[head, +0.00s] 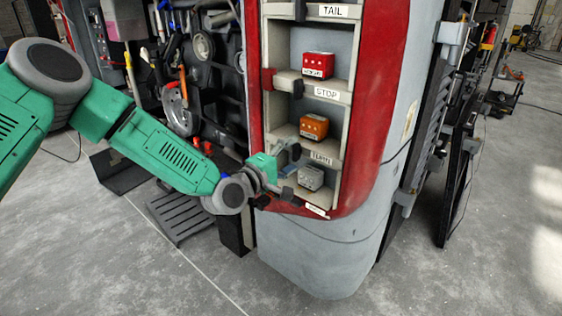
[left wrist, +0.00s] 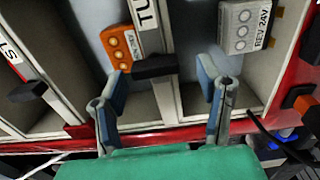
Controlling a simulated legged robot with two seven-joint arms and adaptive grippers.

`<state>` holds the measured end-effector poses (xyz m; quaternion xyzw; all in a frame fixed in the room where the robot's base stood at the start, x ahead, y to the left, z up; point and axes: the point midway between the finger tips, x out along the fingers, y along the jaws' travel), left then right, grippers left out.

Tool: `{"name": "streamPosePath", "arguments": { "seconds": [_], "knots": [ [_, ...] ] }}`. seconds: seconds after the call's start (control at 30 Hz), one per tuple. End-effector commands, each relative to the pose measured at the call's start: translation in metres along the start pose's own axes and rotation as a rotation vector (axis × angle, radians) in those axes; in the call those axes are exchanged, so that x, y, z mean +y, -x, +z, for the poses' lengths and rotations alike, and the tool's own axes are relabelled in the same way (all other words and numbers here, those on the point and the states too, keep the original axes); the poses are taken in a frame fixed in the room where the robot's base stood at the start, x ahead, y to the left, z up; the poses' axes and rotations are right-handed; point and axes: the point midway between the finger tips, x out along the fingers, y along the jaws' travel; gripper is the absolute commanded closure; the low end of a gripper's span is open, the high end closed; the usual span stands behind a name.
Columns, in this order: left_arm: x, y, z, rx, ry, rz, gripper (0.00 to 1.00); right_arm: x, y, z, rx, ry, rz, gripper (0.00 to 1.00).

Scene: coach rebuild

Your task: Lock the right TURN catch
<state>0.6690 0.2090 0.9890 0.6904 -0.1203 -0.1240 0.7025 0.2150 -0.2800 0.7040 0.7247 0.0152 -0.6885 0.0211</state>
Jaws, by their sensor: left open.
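The TURN label (head: 321,158) sits on a pale shelf edge of the red-framed rack. An orange lamp unit (head: 314,126) stands above it and also shows in the left wrist view (left wrist: 124,45). A black catch (left wrist: 155,67) lies beside the label's end in the left wrist view; I cannot tell whether it is locked. My left gripper (head: 288,172) is open at the rack's left side, between the TURN shelf and the lowest shelf. In the left wrist view its fingers (left wrist: 163,88) are apart, with the black catch beyond the gap between them. My right gripper is out of view.
A red unit (head: 318,65) sits above the STOP label (head: 327,92), with a red catch (head: 267,79) beside that shelf. A slatted grey step (head: 180,215) is below my arm.

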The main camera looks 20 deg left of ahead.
Motion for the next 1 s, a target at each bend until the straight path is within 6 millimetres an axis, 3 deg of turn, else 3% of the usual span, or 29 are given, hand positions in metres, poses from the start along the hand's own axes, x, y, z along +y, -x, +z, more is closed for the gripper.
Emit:
{"name": "streamPosePath", "arguments": {
  "seconds": [0.53,0.7,1.0],
  "knots": [
    [-0.003,0.100,-0.003,0.002,0.005,-0.004,0.40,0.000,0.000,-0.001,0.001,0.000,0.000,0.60],
    [-0.003,0.114,-0.003,0.002,0.003,-0.003,0.40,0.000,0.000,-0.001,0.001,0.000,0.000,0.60],
    [-0.003,0.115,-0.002,0.001,0.002,-0.004,0.40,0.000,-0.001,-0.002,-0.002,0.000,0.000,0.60]
  ]
}}
